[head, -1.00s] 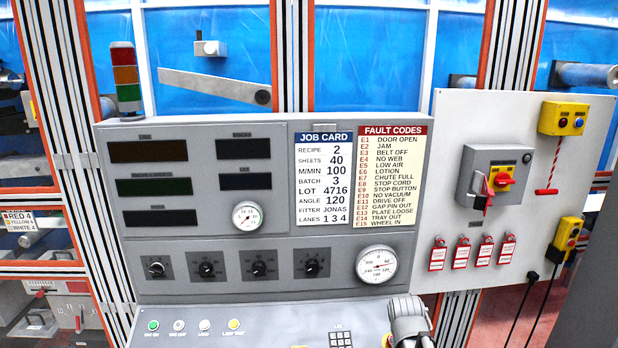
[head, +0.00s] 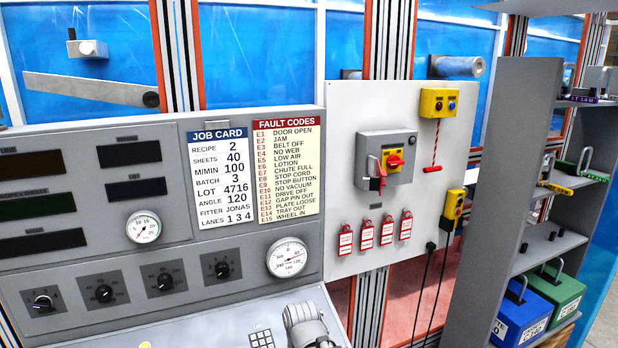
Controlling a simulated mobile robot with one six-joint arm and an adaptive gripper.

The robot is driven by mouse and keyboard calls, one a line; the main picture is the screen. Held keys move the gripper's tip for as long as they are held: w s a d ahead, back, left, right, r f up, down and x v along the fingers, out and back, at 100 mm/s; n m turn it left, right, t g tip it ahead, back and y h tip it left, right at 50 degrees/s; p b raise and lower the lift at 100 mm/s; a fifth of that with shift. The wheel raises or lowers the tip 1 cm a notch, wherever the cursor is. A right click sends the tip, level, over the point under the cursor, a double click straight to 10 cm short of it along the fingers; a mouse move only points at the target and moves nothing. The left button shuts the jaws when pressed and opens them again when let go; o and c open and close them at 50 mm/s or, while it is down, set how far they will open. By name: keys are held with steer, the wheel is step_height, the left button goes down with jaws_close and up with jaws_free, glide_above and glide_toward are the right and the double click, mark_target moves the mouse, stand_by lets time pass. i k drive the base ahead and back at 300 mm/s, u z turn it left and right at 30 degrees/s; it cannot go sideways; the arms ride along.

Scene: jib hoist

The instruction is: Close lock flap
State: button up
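The lock switch box (head: 386,158) is a grey box on the white panel, right of the fault codes card. It carries a red rotary handle on a yellow plate (head: 395,161). At its left a small grey flap with a red tip (head: 379,172) stands out from the box. Whether it is fully open is too small to tell. Only a grey piece of my arm shows at the bottom edge, well below the box. My gripper's fingers are not in view.
Several red lockout tags (head: 366,234) hang below the box. A yellow two-button box (head: 438,102) with a red pull cord and a yellow pendant (head: 453,209) with black cables are to the right. A grey shelf unit (head: 510,190) stands at the far right.

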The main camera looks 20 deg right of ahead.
mark_target(376, 183)
steer(key=z, duration=1.25)
steer(key=k, duration=1)
steer(key=u, duration=0.4)
steer(key=i, duration=0.8)
steer(key=u, duration=0.05)
